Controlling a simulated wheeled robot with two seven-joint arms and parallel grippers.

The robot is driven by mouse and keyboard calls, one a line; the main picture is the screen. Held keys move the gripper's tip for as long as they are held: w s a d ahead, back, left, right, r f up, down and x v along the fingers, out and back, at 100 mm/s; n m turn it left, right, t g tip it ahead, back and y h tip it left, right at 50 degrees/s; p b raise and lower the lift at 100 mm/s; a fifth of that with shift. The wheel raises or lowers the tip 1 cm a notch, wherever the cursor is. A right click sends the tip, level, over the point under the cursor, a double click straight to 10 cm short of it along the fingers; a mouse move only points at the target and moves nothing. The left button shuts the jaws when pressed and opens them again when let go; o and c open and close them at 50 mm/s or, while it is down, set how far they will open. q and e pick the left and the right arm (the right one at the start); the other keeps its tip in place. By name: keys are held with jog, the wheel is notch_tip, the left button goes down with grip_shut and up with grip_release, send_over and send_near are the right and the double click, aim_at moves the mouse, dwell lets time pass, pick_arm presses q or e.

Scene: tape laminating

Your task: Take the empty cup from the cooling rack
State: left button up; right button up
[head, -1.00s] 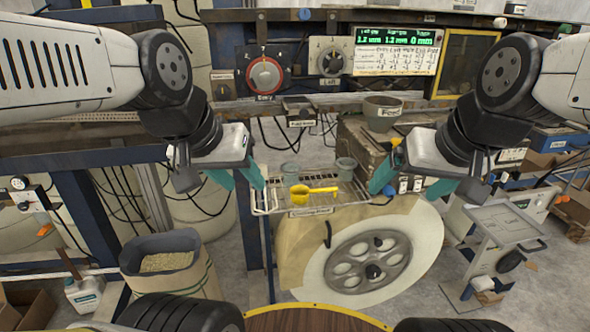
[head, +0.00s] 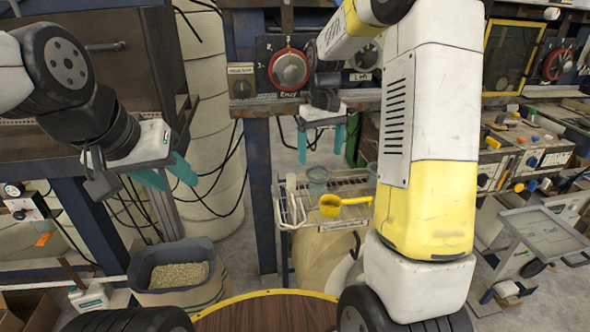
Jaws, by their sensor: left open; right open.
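The wire cooling rack (head: 284,212) is in the middle of the head view, partly hidden by my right arm. A small grey-green cup (head: 318,180) stands on it. A second cup (head: 372,172) shows only partly beside my arm. I cannot tell what is inside either cup. A yellow scoop (head: 334,206) lies at the rack's front. My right gripper (head: 321,143) is open and empty, fingers pointing down, above the rack and apart from the cups. My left gripper (head: 168,175) is open and empty, well left of the rack.
A bin of pellets (head: 180,276) stands on the floor at lower left. A panel with a red dial (head: 290,69) is behind the rack. A grey trolley (head: 545,230) stands at the right. A round wooden top (head: 265,315) is at the bottom.

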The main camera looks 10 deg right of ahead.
aim_at(318, 174)
jog(key=f, duration=0.8)
jog(key=shift+s+a, duration=0.2)
jog(key=shift+a, duration=0.05)
jog(key=shift+r, duration=0.1)
jog(key=c, duration=1.5)
